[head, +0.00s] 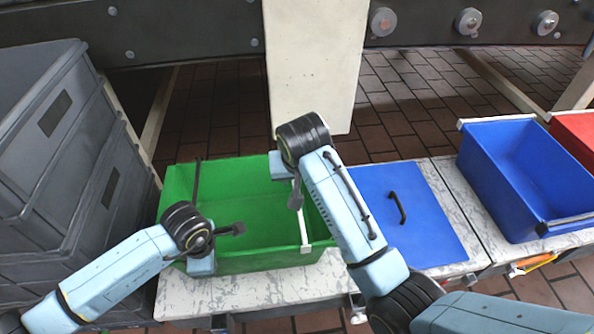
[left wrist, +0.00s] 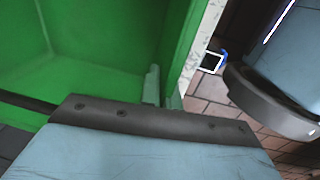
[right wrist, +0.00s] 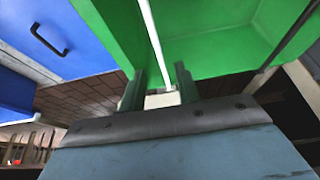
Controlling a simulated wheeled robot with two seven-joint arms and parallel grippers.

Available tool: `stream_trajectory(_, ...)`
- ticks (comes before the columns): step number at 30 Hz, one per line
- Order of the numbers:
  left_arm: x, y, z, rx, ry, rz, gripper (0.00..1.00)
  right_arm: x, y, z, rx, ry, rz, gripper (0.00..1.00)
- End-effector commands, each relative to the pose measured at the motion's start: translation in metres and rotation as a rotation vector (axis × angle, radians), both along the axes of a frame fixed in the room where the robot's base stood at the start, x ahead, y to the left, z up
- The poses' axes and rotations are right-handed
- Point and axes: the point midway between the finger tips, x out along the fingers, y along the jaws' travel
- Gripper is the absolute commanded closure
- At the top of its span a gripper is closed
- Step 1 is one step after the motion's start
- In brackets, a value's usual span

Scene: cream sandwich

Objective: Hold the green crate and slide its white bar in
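The green crate (head: 235,252) stands open on a pale speckled bench, and its wall fills much of the left wrist view (left wrist: 95,50). Its white bar (head: 303,228) runs front to back near the crate's right side. My left gripper (left wrist: 163,90) is at the crate's front left, with its fingers close on both sides of the wall. My right gripper (right wrist: 161,88) is at the bar's far end, with one finger on each side of the white end block (right wrist: 162,100). The bar also shows in the right wrist view (right wrist: 153,42). Both pairs of fingertips are hidden in the head view.
A blue lid (head: 430,225) with a black handle lies right of the crate. A blue crate (head: 505,165) and a red crate (head: 574,132) stand farther right. Stacked grey crates (head: 60,150) rise close on the left. A pale post (head: 315,60) stands behind.

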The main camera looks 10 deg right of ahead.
Motion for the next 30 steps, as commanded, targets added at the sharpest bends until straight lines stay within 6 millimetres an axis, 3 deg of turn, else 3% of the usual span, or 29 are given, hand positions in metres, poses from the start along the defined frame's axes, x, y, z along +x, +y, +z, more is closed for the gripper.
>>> stream_trajectory(7, 0.0, -0.002, 0.0, -0.007, -0.001, -0.003, 1.0, -0.012, 0.0, 0.029, 0.001, 0.001, 0.0, 0.67)
stream_trajectory(20, 0.0, -0.003, 0.001, -0.008, -0.001, -0.003, 1.0, -0.014, 0.0, 0.032, 0.001, 0.001, 0.0, 0.67)
stream_trajectory(27, 0.0, -0.002, 0.0, -0.005, 0.0, -0.002, 0.68, -0.014, 0.0, 0.032, 0.001, 0.001, 0.0, 0.67)
stream_trajectory(30, 0.0, -0.001, 0.0, -0.004, 0.0, -0.001, 0.67, -0.014, 0.0, 0.032, 0.001, 0.001, 0.0, 0.67)
